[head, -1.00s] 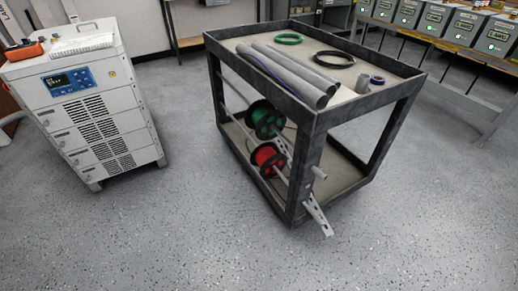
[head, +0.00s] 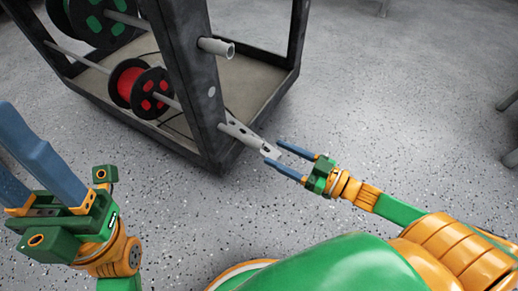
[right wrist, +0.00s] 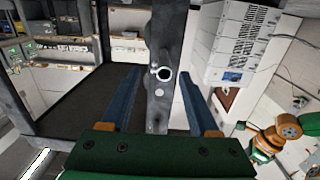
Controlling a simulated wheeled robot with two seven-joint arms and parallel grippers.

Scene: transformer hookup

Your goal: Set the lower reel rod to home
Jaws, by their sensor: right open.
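The lower reel rod (head: 245,135) is a grey bar with dark holes that sticks out through the cart's near corner post. Behind the post, a red reel (head: 128,85) sits on the lower rod. My right gripper (head: 273,152) is open, with its blue fingertips on either side of the rod's outer end; I cannot tell whether they touch it. My left gripper (head: 22,165) is at the lower left, open and empty, away from the cart.
The upper rod end (head: 216,47) pokes out of the dark corner post (head: 190,70) above the lower rod; a green reel (head: 98,18) is behind it. The cart's bottom shelf (head: 245,88) is mostly bare.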

